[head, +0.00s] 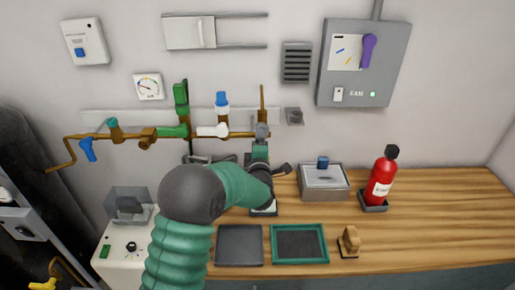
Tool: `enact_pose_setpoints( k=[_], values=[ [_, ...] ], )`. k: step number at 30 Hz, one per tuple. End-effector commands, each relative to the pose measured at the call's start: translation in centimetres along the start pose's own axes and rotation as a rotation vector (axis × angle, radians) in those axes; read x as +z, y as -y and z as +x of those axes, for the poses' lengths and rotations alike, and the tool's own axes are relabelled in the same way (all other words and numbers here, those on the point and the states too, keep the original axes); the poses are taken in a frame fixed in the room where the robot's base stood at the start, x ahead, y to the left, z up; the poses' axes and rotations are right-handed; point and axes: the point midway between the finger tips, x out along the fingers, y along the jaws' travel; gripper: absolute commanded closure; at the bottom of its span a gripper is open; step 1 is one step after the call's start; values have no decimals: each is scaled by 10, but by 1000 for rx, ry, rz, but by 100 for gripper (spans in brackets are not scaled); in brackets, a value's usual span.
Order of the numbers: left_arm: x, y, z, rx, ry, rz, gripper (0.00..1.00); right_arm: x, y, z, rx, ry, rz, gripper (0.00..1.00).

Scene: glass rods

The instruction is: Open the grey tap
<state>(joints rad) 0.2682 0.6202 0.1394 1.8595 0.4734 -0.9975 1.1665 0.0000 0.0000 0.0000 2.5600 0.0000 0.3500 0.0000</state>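A small grey rounded piece (262,130), which looks like the grey tap, sits at the right end of the brown wall pipe (160,134), below a thin upright brown pipe. My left arm rises from the bottom of the head view and bends right. Its wrist and gripper (260,153) are just below the grey piece, in front of the wall. The wrist hides part of this area. I cannot tell whether the fingers touch the grey piece or whether they are open or shut. My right gripper is not in view.
Green (181,97), blue (222,100) and white (213,131) fittings crowd the pipe to the left. A grey box (323,180) and a red extinguisher (383,178) stand on the wooden bench (430,215). A green-rimmed tray (299,261) lies at the front. The bench's right side is clear.

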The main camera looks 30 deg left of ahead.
Motion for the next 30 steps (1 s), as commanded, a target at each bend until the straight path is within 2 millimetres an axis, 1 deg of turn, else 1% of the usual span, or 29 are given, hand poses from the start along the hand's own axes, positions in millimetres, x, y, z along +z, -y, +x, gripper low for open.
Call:
enact_pose_setpoints(
  k=[1,7,20,21,25,30],
  values=[
    [-1,8,-1,-10,-2,-15,100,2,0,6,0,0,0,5],
    [1,8,-1,-13,-2,-53,100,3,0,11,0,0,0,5],
    [2,9,-1,-17,-2,-64,100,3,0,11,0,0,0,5],
    [2,8,-1,-17,-2,-64,22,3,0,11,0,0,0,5],
    [2,7,-1,-13,-2,-62,5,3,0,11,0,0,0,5],
    [2,5,0,-9,-1,-61,5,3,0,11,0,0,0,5]
  ],
)
